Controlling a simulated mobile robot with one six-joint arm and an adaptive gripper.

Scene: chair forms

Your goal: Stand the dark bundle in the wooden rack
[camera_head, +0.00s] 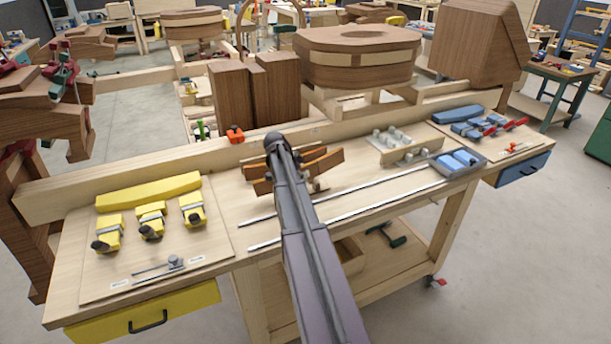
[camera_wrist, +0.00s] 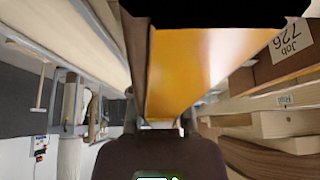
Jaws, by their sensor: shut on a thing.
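The dark bundle (camera_head: 324,162) looks like curved dark brown strips with an orange band. It shows on both sides of my arm's far end, over the middle of the bench. In the wrist view its orange face (camera_wrist: 190,65) fills the upper middle, with dark parts along its edges. My gripper (camera_wrist: 161,118) is shut on the bundle; my arm hides the grip in the head view. A pale wooden holder with grey pegs (camera_head: 412,156), which may be the rack, stands on the bench right of the bundle. I cannot tell whether the bundle touches the bench.
Yellow clamps (camera_head: 150,218) lie on the bench's left and blue clamps (camera_head: 470,128) on its right. Two metal bars (camera_head: 370,205) lie along the front. A blue-grey tray (camera_head: 458,162) is beside the peg holder. A long wooden beam (camera_head: 130,170) and brown blocks (camera_head: 235,95) are behind.

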